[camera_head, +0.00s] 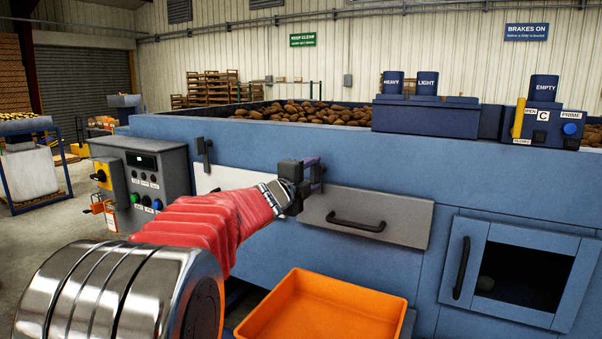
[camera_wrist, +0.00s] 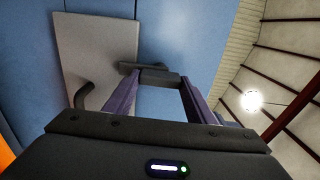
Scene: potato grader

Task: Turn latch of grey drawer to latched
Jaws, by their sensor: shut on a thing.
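The grey drawer (camera_head: 412,218) is in the blue machine front, right of my gripper in the head view, with a dark bar handle. Its front also shows at upper left in the wrist view (camera_wrist: 95,40). My gripper (camera_head: 314,172) is at the drawer's upper left corner. In the wrist view its purple fingers (camera_wrist: 160,88) are shut on the dark latch (camera_wrist: 130,67). One end of the latch reaches to the edge of the drawer front in that view. In the head view my gripper mostly hides the latch, so I cannot tell its exact angle there.
A white drawer front (camera_head: 228,178) with its own dark latch (camera_head: 205,152) is partly behind my arm. An orange tray (camera_head: 325,312) is below the grey drawer. A blue door with a window (camera_head: 465,262) is at right, and a control box (camera_head: 145,185) at left.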

